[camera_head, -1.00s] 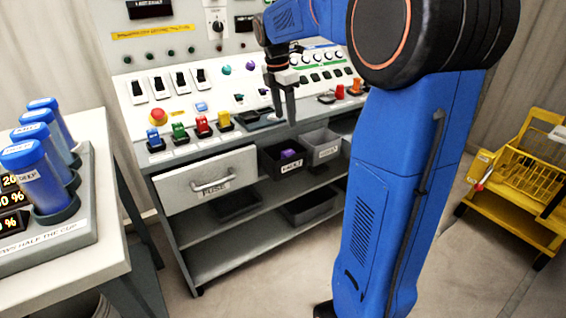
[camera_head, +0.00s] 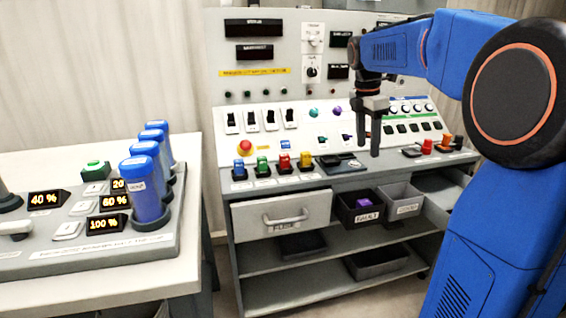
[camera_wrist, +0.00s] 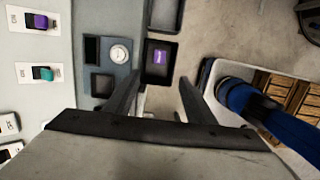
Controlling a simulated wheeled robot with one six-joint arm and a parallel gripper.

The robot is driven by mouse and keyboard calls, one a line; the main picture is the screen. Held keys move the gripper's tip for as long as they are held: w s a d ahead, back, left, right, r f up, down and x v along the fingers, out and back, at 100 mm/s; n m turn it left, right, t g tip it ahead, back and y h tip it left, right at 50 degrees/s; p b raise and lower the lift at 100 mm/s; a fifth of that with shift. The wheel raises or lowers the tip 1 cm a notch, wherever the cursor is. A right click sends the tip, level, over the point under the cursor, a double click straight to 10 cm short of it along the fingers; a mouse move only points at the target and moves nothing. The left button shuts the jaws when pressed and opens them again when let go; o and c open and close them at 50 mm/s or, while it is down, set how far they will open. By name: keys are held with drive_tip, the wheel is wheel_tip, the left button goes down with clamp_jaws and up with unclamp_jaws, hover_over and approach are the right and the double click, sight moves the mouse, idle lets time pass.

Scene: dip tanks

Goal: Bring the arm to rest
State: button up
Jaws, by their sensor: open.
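My blue arm reaches in from the right in the head view. My gripper (camera_head: 368,135) hangs pointing down in front of the control console (camera_head: 350,172), near its front ledge. Its two fingers are apart with nothing between them. The wrist view shows my gripper (camera_wrist: 158,98) with its fingers spread, above a dark bin holding a purple block (camera_wrist: 160,56). In the head view this purple block (camera_head: 364,203) sits in the black bin labelled FAULT (camera_head: 357,220), below the ledge.
A grey bin (camera_head: 402,205) stands right of the black one, and a closed drawer (camera_head: 282,214) left of it. Coloured switches line the ledge, including a blue one (camera_head: 239,170). At left, a table (camera_head: 100,285) bears several blue-capped tubes (camera_head: 147,190) and percentage displays.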

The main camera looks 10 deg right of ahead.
drive_tip(key=s+a+f+m+t, duration=0.1)
drive_tip(key=s+a+f+m, duration=0.3)
drive_tip(key=s, duration=0.6)
drive_tip(key=s+a+f+m+t+y, duration=0.1)
drive_tip(key=s+a+f+m+t, duration=0.1)
drive_tip(key=s+a+f+m, duration=0.2)
drive_tip(key=s+a+f+m+t, duration=0.1)
drive_tip(key=s+a+f+m, duration=0.4)
drive_tip(key=s, duration=1.1)
wheel_tip(320, 180, down, 3)
drive_tip(key=m, duration=0.5)
drive_tip(key=shift+f+t+y, duration=0.15)
drive_tip(key=shift+t+y, duration=0.25)
drive_tip(key=shift+a, duration=0.1)
